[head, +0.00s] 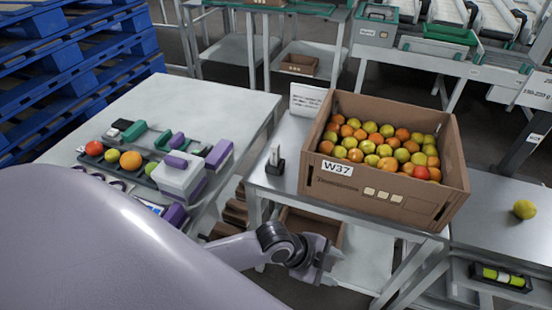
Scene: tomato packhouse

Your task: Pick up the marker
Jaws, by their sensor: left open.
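A small upright whitish piece (274,155) stands in a black holder (275,168) on the grey metal table (262,184), left of the cardboard box. It may be the marker, but it is too small to tell. My left gripper (328,263) is at the lower middle, in front of the table's front edge and below and right of the holder. Its jaws are open, with nothing seen between them. My left arm covers the lower left of the view. My right gripper is not in view.
A cardboard box (377,197) labelled W37, full of tomatoes, takes up most of the table. A left table (190,93) bears a purple and white device (184,173). A yellow-green tomato (524,209) lies on the right table.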

